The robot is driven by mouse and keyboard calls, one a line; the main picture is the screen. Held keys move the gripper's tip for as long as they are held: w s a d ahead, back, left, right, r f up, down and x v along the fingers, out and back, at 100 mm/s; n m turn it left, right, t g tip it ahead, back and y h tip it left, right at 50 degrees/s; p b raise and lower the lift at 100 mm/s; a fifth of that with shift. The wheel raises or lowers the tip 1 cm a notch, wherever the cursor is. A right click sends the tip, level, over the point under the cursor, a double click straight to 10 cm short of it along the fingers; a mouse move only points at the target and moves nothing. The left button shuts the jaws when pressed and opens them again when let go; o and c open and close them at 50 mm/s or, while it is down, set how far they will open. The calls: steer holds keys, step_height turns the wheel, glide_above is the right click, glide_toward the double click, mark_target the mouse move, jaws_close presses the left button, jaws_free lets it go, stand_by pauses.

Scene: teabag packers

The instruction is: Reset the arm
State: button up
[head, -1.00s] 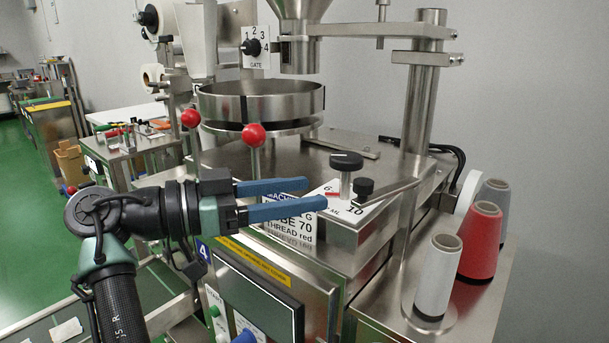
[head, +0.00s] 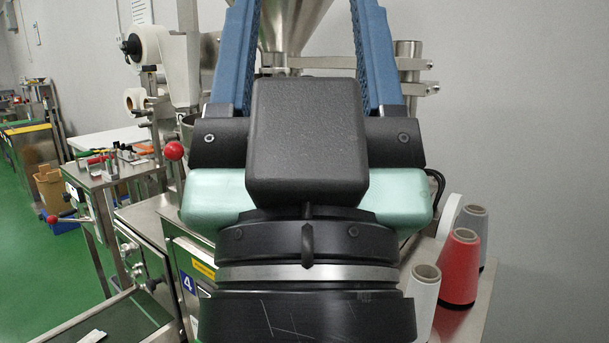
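My gripper (head: 309,28) fills the middle of the head view, close to the camera and pointing up. Its two blue fingers stand wide apart, one on each side, and their tips run out of the top of the picture.
Grey, red and white thread cones (head: 462,268) stand on the steel ledge at right. A red-knobbed lever (head: 174,150) shows left of my gripper. A side bench with tools (head: 118,155) stands further left, beside green floor (head: 30,230).

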step_height(320, 180, up, 17)
steer(key=p, duration=1.4)
steer(key=shift+f+p, duration=0.15)
steer(key=shift+p, duration=0.2)
